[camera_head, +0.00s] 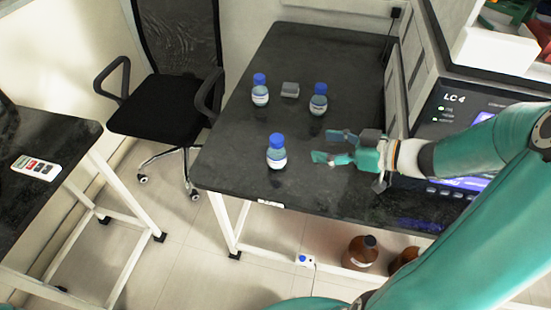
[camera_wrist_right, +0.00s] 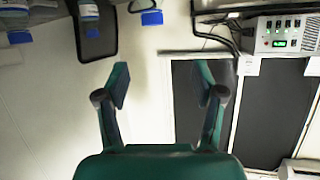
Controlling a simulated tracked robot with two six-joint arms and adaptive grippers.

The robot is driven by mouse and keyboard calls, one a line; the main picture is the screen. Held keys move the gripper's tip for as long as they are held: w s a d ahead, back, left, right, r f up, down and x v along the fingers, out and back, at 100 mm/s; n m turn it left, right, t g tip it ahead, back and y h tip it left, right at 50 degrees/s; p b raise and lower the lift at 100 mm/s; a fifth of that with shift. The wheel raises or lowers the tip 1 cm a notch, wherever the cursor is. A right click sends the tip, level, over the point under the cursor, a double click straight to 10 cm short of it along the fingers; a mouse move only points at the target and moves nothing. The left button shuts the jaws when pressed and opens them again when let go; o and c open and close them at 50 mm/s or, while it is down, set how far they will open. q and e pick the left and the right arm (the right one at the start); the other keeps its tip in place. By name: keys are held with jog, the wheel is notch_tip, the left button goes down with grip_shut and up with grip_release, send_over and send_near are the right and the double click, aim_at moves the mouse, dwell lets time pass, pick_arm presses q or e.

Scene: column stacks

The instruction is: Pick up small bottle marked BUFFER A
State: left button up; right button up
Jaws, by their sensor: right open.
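Three small bottles with blue caps stand upright on the dark bench: a far left bottle (camera_head: 260,96), a far right bottle (camera_head: 318,104) and a near bottle (camera_head: 277,158). Their white labels are too small to read, so I cannot tell which is BUFFER A. My right gripper (camera_head: 325,146) is open and empty, to the right of the near bottle and apart from it. In the wrist view its fingers (camera_wrist_right: 163,85) are spread with nothing between them. Parts of blue-capped bottles (camera_wrist_right: 88,12) show at that view's top edge. My left gripper is not in view.
A small grey block (camera_head: 290,89) lies between the two far bottles. An instrument marked LC 4 (camera_head: 452,112) borders the bench on the right. A chair (camera_head: 160,105) stands left of the bench. Brown bottles (camera_head: 360,253) sit below it. The near left bench top (camera_head: 225,160) is clear.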

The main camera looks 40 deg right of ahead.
aim_at(275, 137)
jog(key=shift+h, duration=0.3)
jog(key=b+x, duration=0.1)
jog(key=x, duration=0.6)
jog(key=b+x, duration=0.2)
jog(key=x, duration=0.6)
jog(key=shift+w+d+f, duration=0.1)
jog(key=shift+d+f, duration=0.05)
jog(key=shift+d, duration=0.05)
grip_shut()
